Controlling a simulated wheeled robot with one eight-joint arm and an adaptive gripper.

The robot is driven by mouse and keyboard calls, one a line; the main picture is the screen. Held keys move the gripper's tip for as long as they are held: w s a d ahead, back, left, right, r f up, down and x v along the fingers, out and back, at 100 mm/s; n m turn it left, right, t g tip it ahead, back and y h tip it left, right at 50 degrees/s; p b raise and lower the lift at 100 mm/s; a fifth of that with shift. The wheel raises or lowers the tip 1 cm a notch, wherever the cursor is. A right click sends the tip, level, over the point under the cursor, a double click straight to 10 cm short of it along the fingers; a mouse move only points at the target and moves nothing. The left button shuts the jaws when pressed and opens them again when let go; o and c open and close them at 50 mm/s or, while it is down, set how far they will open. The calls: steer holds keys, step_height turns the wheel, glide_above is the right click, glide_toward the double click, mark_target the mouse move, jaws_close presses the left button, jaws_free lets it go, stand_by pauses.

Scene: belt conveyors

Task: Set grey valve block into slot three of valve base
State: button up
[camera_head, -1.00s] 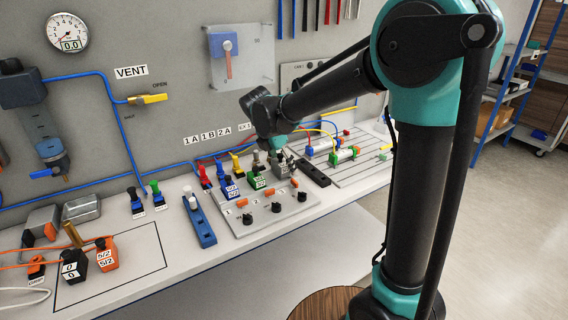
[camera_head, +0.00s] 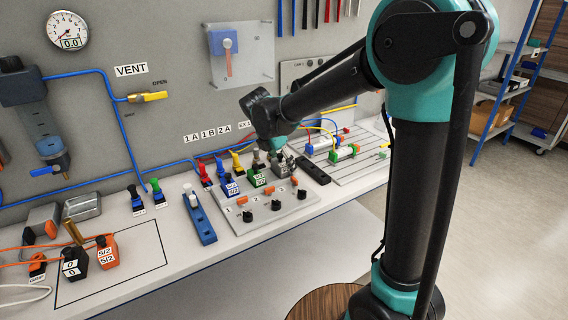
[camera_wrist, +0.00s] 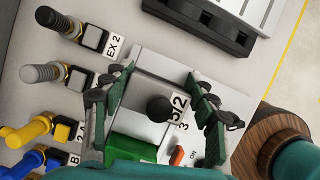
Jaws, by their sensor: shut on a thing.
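My gripper (camera_wrist: 160,112) is shut on the grey valve block (camera_wrist: 145,92), with one green-padded finger on each side. The block has a black knob on top and a 5/2 label along its right side. In the head view the grey block (camera_head: 284,168) shows at the right end of the valve base (camera_head: 280,208), at the third place, partly hidden by my gripper (camera_head: 276,156). I cannot tell whether it is fully seated. The green block (camera_head: 257,178) stands left of it in the second place; it also shows in the wrist view (camera_wrist: 130,150).
A blue block (camera_head: 231,187) stands in the first place. Hose fittings (camera_wrist: 75,75) line up behind the base. A black strip (camera_head: 314,170) lies to its right. An orange block (camera_head: 107,254) and a black block (camera_head: 75,264) stand on the bench at left.

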mark_target(284, 160)
steer(key=shift+s+f, duration=0.25)
steer(key=shift+f, duration=0.05)
steer(key=shift+f, duration=0.25)
steer(key=c, duration=0.4)
steer(key=shift+o, duration=0.9)
steer(key=shift+d+f, duration=0.1)
steer(key=shift+f, duration=0.1)
steer(key=o, duration=2)
steer(key=shift+w, duration=0.15)
steer(key=shift+r, duration=3.6)
